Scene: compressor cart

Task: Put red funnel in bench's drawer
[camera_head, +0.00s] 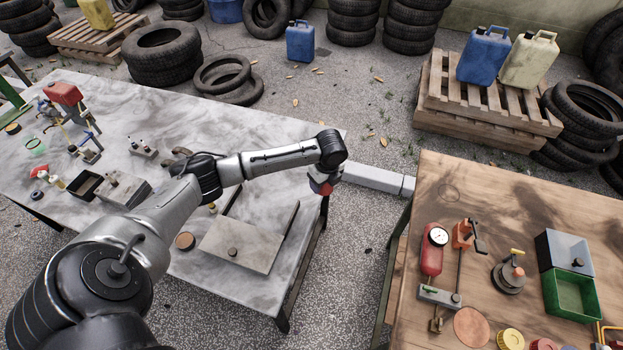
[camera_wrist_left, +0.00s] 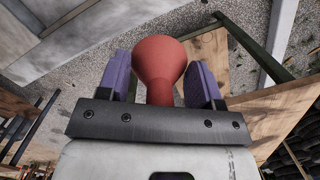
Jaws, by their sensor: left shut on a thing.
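The red funnel (camera_wrist_left: 162,62) is between the two purple fingers of my left gripper (camera_wrist_left: 161,85) in the left wrist view, its stem toward the palm and its wide bowl pointing away. My left gripper is shut on it. In the head view only a small red part of the funnel (camera_head: 323,188) shows below my left wrist, over the grey bench's right edge; the fingers are hidden there. A flat panel with a round knob (camera_head: 233,252) lies at the front of the grey bench (camera_head: 300,135); I cannot tell whether it belongs to a drawer. My right gripper is not in view.
The wooden bench (camera_head: 480,188) at right holds a red gauge cylinder (camera_head: 432,255), a green box (camera_head: 572,295) and small parts. Small tools and a black tray (camera_head: 84,185) stand on the grey bench. A gap of gravel floor (camera_head: 352,235) separates the benches.

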